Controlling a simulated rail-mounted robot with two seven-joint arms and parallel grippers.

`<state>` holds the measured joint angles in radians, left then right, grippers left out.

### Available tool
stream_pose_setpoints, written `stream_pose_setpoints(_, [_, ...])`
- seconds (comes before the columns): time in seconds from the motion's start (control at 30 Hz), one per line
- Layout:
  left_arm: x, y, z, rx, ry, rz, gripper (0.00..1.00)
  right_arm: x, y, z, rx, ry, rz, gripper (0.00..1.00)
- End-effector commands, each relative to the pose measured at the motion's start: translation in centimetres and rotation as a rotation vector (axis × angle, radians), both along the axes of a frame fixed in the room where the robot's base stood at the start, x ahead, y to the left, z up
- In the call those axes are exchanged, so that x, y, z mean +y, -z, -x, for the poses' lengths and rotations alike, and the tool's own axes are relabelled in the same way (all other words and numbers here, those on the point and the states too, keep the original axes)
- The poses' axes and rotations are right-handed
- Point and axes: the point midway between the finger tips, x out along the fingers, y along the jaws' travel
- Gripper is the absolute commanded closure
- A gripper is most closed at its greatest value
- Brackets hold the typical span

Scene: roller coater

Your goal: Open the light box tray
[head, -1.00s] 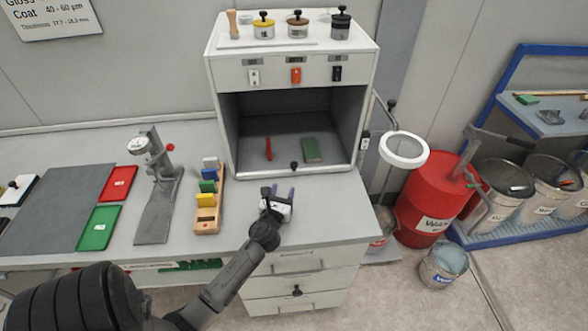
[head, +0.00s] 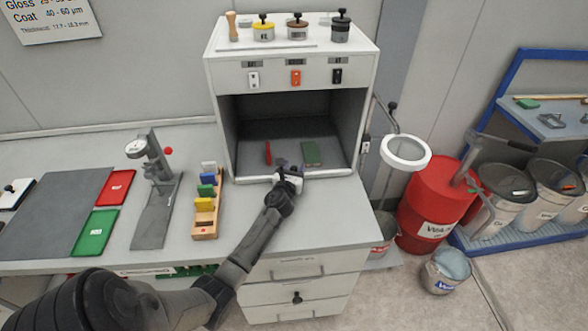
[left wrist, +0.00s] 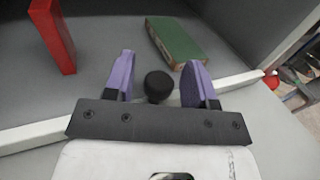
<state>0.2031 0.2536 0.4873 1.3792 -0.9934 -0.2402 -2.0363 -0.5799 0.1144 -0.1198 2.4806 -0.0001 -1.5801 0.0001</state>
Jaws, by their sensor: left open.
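The light box (head: 222,110) stands on the counter with its front open. Its tray (head: 245,179) shows as a pale front edge at the bottom of the opening. A round black knob (left wrist: 158,86) stands at the tray's front edge in the left wrist view, and my gripper hides it in the head view. My left gripper (head: 284,165) is at this edge. Its two purple fingers (left wrist: 158,83) are open, one on each side of the knob, with visible gaps. I cannot tell their depth relative to it. My right gripper is not in view.
A red block (left wrist: 54,36) and a green block (left wrist: 175,42) are inside the box beyond the fingers. A wooden rack (head: 207,218) of coloured pieces stands left of my arm. The counter right of my gripper is clear.

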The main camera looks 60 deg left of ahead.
Motion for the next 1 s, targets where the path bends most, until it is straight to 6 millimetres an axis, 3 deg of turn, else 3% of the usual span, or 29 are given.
stream_pose_setpoints(0.3, [0.09, 0.01, -0.07, 0.000, 0.000, 0.000, 0.50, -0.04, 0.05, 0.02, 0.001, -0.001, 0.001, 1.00])
stream_pose_setpoints(0.8, [0.05, 0.03, -0.06, 0.001, 0.000, 0.001, 0.98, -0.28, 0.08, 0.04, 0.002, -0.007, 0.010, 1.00])
stream_pose_setpoints(1.0, [0.04, 0.04, -0.06, 0.001, 0.000, 0.001, 1.00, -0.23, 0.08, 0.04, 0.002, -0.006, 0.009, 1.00])
